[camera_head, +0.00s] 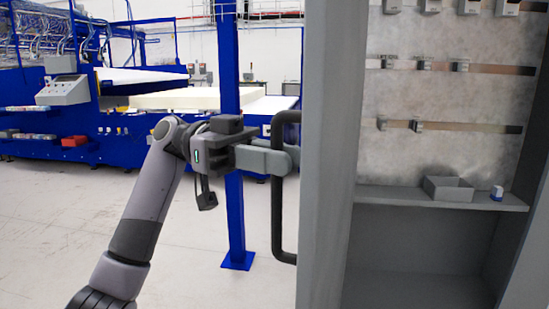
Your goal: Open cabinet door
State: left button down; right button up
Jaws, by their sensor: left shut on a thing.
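The grey cabinet door (328,150) stands swung out, seen nearly edge-on, in the middle of the head view. The open cabinet interior (440,100) shows to its right. A black vertical bar handle (278,200) is on the left face of the door. My left gripper (280,158) reaches in from the left and is shut on the handle near its upper part. My right gripper is not in view.
Inside the cabinet, a shelf (385,196) carries a small grey open box (449,188) and a small blue-and-white item (496,193). A blue post (236,225) stands behind my left arm. Blue machinery (60,130) is at the back left. The pale floor at left is clear.

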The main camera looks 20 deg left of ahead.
pick_arm(q)
jog(key=shift+a, duration=0.25)
dwell(0.3)
jog(key=c, duration=1.2)
grip_release()
jog(key=shift+o, duration=0.2)
jog(key=shift+a, duration=0.1)
jog(key=w+a, duration=0.1)
jog(key=a, duration=0.5)
jog(key=shift+a, duration=0.4)
